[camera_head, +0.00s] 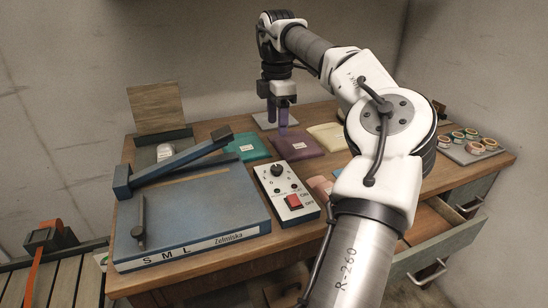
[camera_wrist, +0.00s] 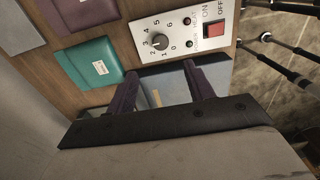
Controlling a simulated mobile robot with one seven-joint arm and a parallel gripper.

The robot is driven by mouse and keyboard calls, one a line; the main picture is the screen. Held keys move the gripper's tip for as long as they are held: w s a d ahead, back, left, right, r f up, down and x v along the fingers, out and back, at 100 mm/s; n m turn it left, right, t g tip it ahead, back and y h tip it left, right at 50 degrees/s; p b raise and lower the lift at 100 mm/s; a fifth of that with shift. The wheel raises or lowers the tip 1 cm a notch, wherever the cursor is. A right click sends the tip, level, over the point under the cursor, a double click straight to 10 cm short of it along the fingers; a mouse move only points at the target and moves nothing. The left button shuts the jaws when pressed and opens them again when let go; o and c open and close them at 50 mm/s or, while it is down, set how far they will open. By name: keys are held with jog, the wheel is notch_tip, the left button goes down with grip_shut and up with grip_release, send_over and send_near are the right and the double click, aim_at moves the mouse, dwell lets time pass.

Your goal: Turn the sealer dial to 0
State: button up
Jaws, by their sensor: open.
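The sealer control box (camera_head: 292,190) is pale, with a dark round dial (camera_head: 277,170) near its far end. In the wrist view the grey dial knob (camera_wrist: 158,41) has the numbers 0 to 6 around it; I cannot tell for sure which number it points to. My gripper (camera_head: 277,126) hangs fingers down above the back of the table, beyond the box, apart from the dial. In the wrist view my gripper (camera_wrist: 160,72) is open and empty, and the dial shows past the fingertips.
A red switch (camera_head: 293,201) sits on the same box. The blue sealer (camera_head: 190,215) with its long arm (camera_head: 180,165) stands to the left. Green (camera_head: 247,147) and purple (camera_head: 299,146) packets lie near the box. Tape rolls (camera_head: 472,141) are at the right, above open drawers (camera_head: 440,240).

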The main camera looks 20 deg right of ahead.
aim_at(277, 167)
notch_tip(277, 167, down, 13)
jog(key=shift+s+r+p, duration=0.1)
jog(key=shift+p, duration=0.6)
jog(key=shift+c, duration=0.2)
jog(key=c, duration=0.9)
